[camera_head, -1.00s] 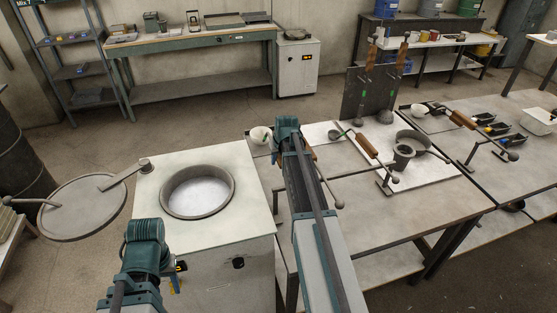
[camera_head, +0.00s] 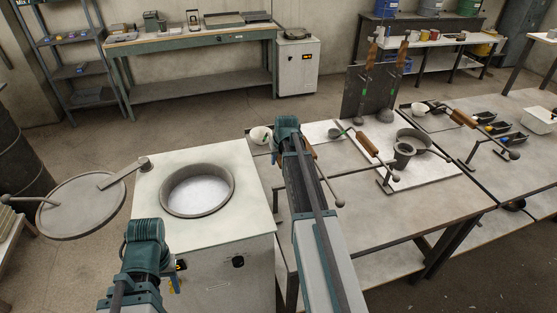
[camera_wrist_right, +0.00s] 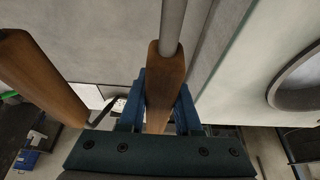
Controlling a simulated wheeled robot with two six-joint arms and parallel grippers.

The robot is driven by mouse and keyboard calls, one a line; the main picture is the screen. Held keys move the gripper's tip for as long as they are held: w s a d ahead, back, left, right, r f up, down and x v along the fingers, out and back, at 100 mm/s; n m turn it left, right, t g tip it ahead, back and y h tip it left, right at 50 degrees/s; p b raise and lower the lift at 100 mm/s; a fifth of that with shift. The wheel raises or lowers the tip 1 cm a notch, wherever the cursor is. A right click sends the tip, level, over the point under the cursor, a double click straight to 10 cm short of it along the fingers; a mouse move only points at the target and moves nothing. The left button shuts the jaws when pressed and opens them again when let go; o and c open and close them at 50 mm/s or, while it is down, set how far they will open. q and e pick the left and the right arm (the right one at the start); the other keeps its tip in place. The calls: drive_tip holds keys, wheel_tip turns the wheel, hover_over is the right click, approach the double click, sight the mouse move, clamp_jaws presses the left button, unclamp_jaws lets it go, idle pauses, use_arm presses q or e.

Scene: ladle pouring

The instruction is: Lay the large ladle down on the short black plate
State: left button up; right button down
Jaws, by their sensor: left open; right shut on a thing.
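My right gripper (camera_wrist_right: 160,112) is shut on the brown wooden handle (camera_wrist_right: 165,80) of the large ladle, seen in the right wrist view. The ladle's grey rod (camera_wrist_right: 173,20) runs on from that handle. In the head view my right arm hides most of this grip. A pale bowl (camera_head: 261,134) shows just left of the arm, and a ball end (camera_head: 340,203) shows to its right. A dark plate edge (camera_head: 252,146) shows by the bowl; whether they touch, I cannot tell. My left gripper (camera_head: 173,281) is open and empty in front of the furnace.
The furnace (camera_head: 255,205) with its round opening stands left of the table. Its round lid (camera_head: 80,208) is swung left. A second wooden-handled ladle (camera_head: 367,145) lies on a stand beside a grey mould (camera_head: 403,152). An upright dark plate (camera_head: 365,85) with hanging tools stands behind.

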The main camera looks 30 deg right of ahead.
drive_tip(key=c, duration=0.5)
unclamp_jaws()
drive_tip(key=p+v, duration=1.3)
drive_tip(key=v, duration=0.1)
drive_tip(key=shift+s+f, duration=0.1)
wheel_tip(320, 180, up, 7)
drive_tip(key=p, duration=0.6)
drive_tip(key=shift+p, duration=0.4)
drive_tip(key=shift+a, duration=0.1)
